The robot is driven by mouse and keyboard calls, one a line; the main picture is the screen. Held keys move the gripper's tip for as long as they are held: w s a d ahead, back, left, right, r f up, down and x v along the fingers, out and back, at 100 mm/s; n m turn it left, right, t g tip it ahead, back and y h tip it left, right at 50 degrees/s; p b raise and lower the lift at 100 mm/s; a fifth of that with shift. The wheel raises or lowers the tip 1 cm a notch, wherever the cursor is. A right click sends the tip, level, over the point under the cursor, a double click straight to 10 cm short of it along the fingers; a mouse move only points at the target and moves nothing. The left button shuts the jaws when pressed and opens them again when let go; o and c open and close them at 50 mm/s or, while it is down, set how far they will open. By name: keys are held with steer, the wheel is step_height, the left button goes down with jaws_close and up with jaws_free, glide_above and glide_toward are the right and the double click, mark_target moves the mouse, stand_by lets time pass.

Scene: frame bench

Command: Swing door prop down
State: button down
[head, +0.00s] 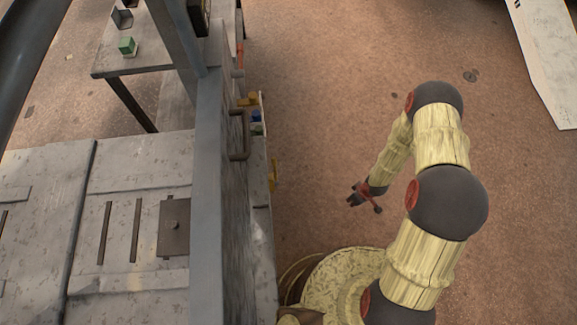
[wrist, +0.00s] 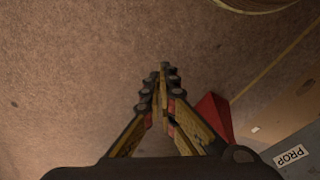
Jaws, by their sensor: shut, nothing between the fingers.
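My gripper (head: 354,198) hangs low over the brown floor, right of the bench frame and apart from it in the head view. In the wrist view its fingers (wrist: 161,82) are closed together with nothing between them. A tilted white label reading PROP (wrist: 292,157) is on a grey surface at the lower right of the wrist view. A red piece (wrist: 214,116) shows just right of the fingers, partly hidden behind them; I cannot tell whether it is the door prop. I cannot make out the prop in the head view.
A grey upright frame (head: 208,185) with a dark handle (head: 239,135) stands left of my arm. Yellow fittings (head: 273,174) stick out on its right side. A table (head: 150,58) with a green block (head: 127,46) is at the upper left. The floor (head: 330,90) beyond my gripper is clear.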

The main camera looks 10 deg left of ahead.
steer(key=a+r+n+t+y, duration=0.3)
steer(key=a+r+n+y, duration=0.9)
steer(key=a+r+n, duration=0.8)
steer(key=w+a+f+m+b, duration=0.1)
steer(key=w+a+f+b, duration=0.1)
steer(key=a, duration=0.4)
steer(key=w+a+f+m+b, duration=0.1)
steer(key=w+a+f+b, duration=0.1)
steer(key=w+a+f, duration=0.2)
steer(key=shift+w+a+f, duration=0.25)
steer(key=shift+a+f, duration=0.45)
steer(key=shift+a, duration=0.25)
steer(key=shift+w+a+m, duration=0.1)
steer(key=shift+w+m, duration=0.2)
steer(key=shift+w, duration=0.1)
